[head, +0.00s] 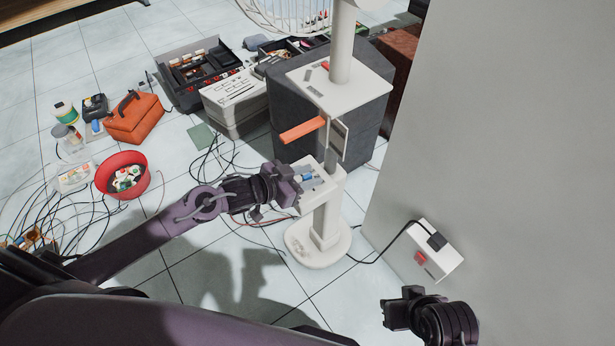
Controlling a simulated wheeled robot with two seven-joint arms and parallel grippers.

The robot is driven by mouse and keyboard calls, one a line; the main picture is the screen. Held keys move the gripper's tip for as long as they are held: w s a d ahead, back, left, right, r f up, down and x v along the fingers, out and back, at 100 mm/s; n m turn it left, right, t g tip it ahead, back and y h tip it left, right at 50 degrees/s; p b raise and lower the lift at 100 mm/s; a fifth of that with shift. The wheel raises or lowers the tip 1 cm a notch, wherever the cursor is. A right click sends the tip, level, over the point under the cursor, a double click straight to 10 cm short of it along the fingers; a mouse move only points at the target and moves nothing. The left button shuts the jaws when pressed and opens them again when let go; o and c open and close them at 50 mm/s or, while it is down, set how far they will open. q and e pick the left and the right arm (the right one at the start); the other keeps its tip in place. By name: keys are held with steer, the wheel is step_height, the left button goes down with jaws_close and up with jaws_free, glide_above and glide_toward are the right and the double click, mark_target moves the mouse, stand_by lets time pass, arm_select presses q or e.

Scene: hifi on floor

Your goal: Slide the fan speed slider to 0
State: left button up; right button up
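A white standing fan has its round base (318,246) on the tiled floor and its wire cage (292,12) at the top edge of the head view. A pale control box (326,192) sits low on its column, with small blue parts (307,177) on its face. I cannot make out which part is the fan speed slider or where it is set. My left gripper (294,184) is at the left side of this box, close to the blue parts; contact and finger opening are unclear. My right gripper (390,311) is at the lower right, away from the fan; its finger opening is unclear.
A white wall panel (490,150) fills the right, with a white socket box (426,254) and black cable in front. A dark speaker (288,110) stands behind the fan. An orange handle (303,129) sticks out leftward. A red bowl (108,184) and loose cables lie left.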

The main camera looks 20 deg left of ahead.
mark_target(297, 164)
arm_select(q)
steer(key=shift+w+d, duration=0.1)
steer(key=shift+w, duration=0.05)
steer(key=shift+c, duration=0.4)
jaws_close()
steer(key=w+a, duration=0.2)
steer(key=a, duration=0.1)
steer(key=shift+w, duration=0.1)
steer(key=shift+w+a, duration=0.2)
steer(key=shift+a, duration=0.1)
